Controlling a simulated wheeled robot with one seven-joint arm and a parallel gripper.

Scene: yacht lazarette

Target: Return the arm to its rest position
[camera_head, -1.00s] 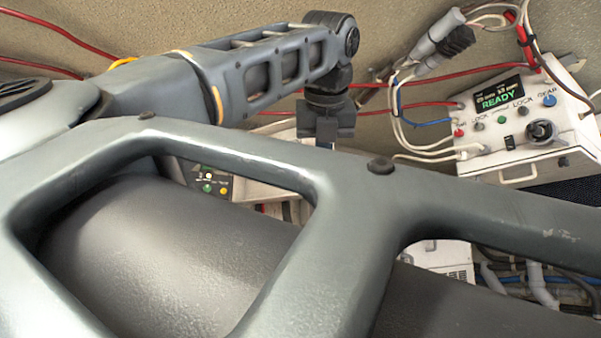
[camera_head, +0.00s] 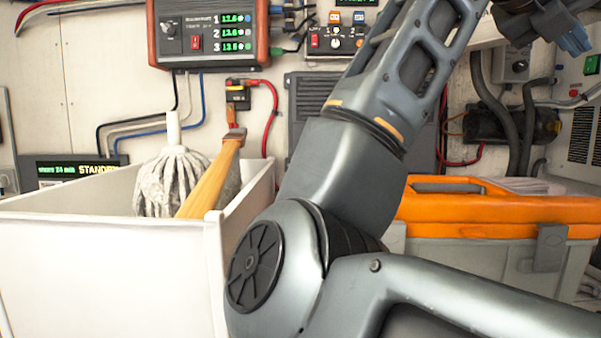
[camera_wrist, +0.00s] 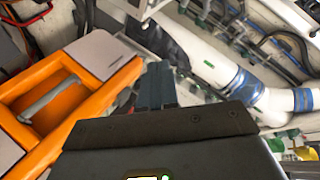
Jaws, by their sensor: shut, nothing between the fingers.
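My arm crosses the head view from the lower right up to the top edge. My gripper (camera_head: 574,38) is only partly in view at the upper right corner of the head view, with its fingers pointing down and right. In the wrist view my gripper (camera_wrist: 156,85) shows its dark fingers close together, with no object between them. It is shut and empty, above and beside the orange-topped case (camera_head: 490,208). The same case fills the left of the wrist view (camera_wrist: 60,95).
A white bin (camera_head: 110,265) at the left holds a mop (camera_head: 172,180) and a wooden-handled tool (camera_head: 212,170). A red-framed panel (camera_head: 205,38) hangs on the back wall. Dark hoses (camera_head: 490,110) run close to the gripper. White pipes (camera_wrist: 215,60) lie right of it in the wrist view.

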